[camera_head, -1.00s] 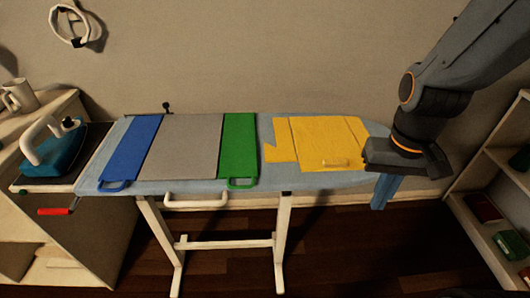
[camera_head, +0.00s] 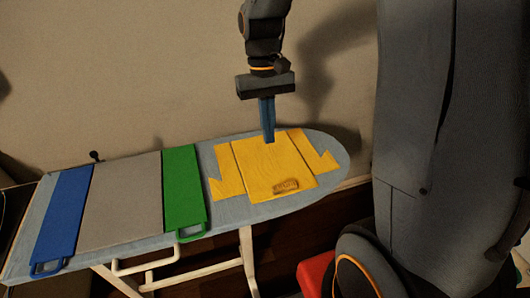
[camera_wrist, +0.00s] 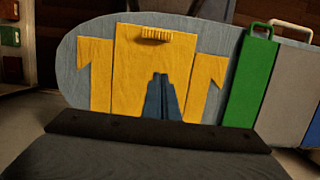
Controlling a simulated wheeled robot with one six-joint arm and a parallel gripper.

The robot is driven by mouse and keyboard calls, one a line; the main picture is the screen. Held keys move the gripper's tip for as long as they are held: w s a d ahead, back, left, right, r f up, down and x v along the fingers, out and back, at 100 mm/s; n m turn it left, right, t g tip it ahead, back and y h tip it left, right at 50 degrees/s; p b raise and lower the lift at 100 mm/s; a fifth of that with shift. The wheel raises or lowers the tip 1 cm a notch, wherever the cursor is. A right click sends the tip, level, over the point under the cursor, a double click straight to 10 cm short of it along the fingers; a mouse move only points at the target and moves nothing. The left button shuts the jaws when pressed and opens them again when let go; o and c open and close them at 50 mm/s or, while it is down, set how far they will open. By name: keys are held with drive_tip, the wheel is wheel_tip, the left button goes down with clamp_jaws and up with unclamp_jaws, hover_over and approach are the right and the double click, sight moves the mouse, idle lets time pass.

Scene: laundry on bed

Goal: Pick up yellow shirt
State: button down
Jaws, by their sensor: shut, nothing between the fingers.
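The yellow shirt (camera_head: 270,166) lies flat on the right end of the ironing board (camera_head: 327,181) in the head view, with its sleeves spread to both sides. A small ribbed tag or handle shows near its front edge. In the wrist view the shirt (camera_wrist: 130,72) fills the middle. My gripper (camera_head: 268,138) points down at the shirt's back edge, its blue fingers shut with nothing between them. The fingers (camera_wrist: 162,82) show in front of the shirt in the wrist view. I cannot tell whether the tips touch the cloth.
A green folding panel (camera_head: 184,188), a grey panel (camera_head: 122,205) and a blue panel (camera_head: 62,215) with handles lie on the board left of the shirt. The wall stands close behind the board. A red object (camera_head: 316,274) shows below the board, beside my body.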

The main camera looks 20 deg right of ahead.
sight(276, 184)
drive_tip(key=p+x, duration=0.2)
drive_tip(key=x, duration=0.7)
drive_tip(key=shift+w+f, duration=0.1)
drive_tip(key=shift+f, duration=0.35)
drive_tip(key=s+p, duration=0.1)
drive_tip(key=s, duration=0.1)
drive_tip(key=shift+s+r, duration=0.15)
drive_tip(key=shift+s, duration=0.15)
drive_tip(key=shift+s+a+p, duration=0.1)
drive_tip(key=shift+s+p, duration=0.2)
drive_tip(key=shift+s, duration=0.3)
